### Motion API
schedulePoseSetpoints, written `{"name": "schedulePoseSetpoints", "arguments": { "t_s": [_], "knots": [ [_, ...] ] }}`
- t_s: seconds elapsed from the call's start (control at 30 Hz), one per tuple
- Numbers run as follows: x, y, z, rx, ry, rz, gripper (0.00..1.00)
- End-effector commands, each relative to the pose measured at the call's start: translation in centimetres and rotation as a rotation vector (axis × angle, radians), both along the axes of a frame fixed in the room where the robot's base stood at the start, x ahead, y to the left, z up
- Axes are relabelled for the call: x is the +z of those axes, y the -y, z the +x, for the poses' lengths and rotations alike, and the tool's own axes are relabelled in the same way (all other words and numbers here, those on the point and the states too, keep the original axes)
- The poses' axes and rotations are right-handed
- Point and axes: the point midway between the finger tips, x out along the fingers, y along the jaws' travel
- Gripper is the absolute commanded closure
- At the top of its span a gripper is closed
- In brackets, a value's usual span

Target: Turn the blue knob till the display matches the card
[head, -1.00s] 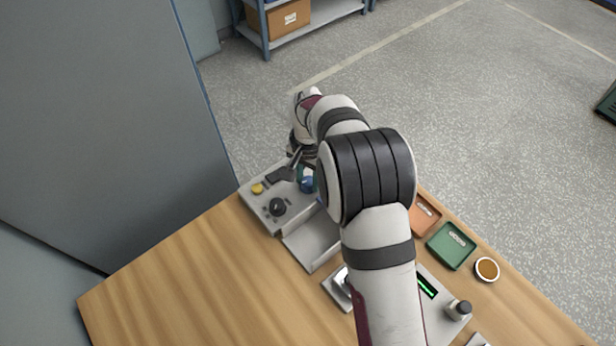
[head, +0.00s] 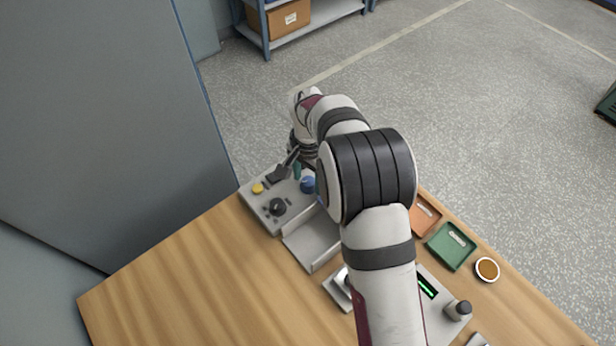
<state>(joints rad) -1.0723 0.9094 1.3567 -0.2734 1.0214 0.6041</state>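The blue knob (head: 308,185) stands on the right part of a light grey control panel (head: 257,200) at the table's far left corner, partly hidden by my arm. My gripper (head: 291,158) is just above the panel's back edge, up and left of the knob and apart from it in the picture. Its fingers are small and partly hidden, so I cannot tell if they are open. A dark rectangle (head: 278,175), perhaps the display, lies below the gripper; no reading is legible. I cannot make out the card.
The panel also has a black knob (head: 278,207) and a yellow button (head: 258,188). A grey tray (head: 312,240) lies in front. To the right are an orange tray (head: 424,214), a green tray (head: 452,246), a round cup (head: 487,270) and a lit green screen (head: 427,287). The table's left front is clear.

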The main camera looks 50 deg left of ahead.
Motion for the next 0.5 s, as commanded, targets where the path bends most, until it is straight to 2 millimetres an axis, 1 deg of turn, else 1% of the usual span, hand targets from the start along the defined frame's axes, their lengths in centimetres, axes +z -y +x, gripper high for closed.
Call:
{"name": "schedulePoseSetpoints", "arguments": {
  "t_s": [0.33,0.43,0.5],
  "knots": [
    [0.2,0.0,0.0,0.001,0.000,0.000,0.28],
    [1.4,0.0,0.0,0.001,0.001,0.001,0.28],
    [2.9,-0.1,0.0,0.001,0.001,0.003,0.28]
  ]
}}
